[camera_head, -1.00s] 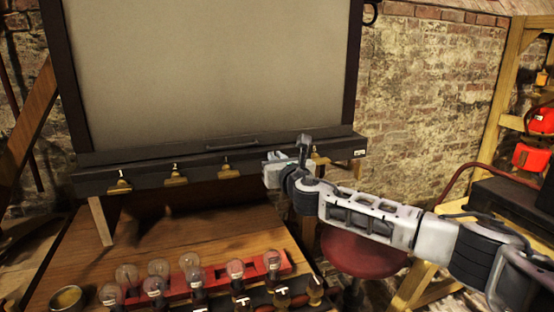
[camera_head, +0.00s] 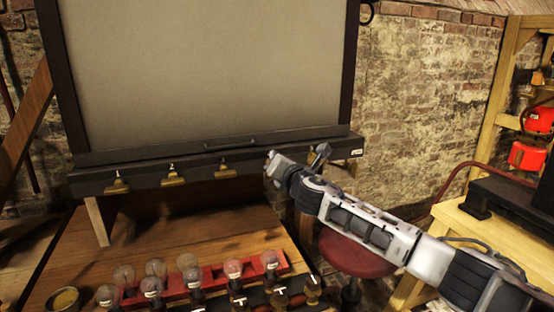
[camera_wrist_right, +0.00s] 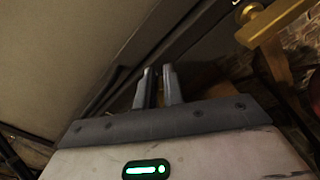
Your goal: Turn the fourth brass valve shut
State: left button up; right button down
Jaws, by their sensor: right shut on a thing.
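Under the screen, a dark rail (camera_head: 140,182) carries a row of brass valves. The first (camera_head: 117,186), second (camera_head: 172,181) and third (camera_head: 224,172) show in the head view, each with its brass handle lying crosswise. My right gripper (camera_head: 271,162) is at the rail just right of the third, at the fourth valve's place. The gripper and wrist hide the fourth valve in the head view. In the right wrist view the gripper's dark fingers (camera_wrist_right: 159,78) are close together against the dark rail, shut on the valve; its handle's angle cannot be told. My left gripper is out of view.
Several glass bulbs in a red rack (camera_head: 215,273) stand on the wooden bench (camera_head: 140,255) below. A red stool (camera_head: 355,255) stands under my right arm. A large pale screen (camera_head: 210,70) fills the wall above the rail. A wooden shelf is at right.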

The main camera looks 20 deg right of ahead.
jog(key=m, duration=0.3)
jog(key=f+m, duration=0.1)
jog(key=m, duration=0.3)
jog(key=d+f+m, duration=0.1)
jog(key=m, duration=0.3)
jog(key=shift+f+b, duration=0.1)
jog(key=shift+b, duration=0.3)
jog(key=shift+m, duration=0.3)
jog(key=c, duration=1.5)
grip_release()
jog(key=shift+d, duration=0.1)
jog(key=s+b, duration=0.2)
jog(key=s, duration=1.4)
jog(key=shift+d, duration=0.25)
jog(key=shift+f, duration=0.1)
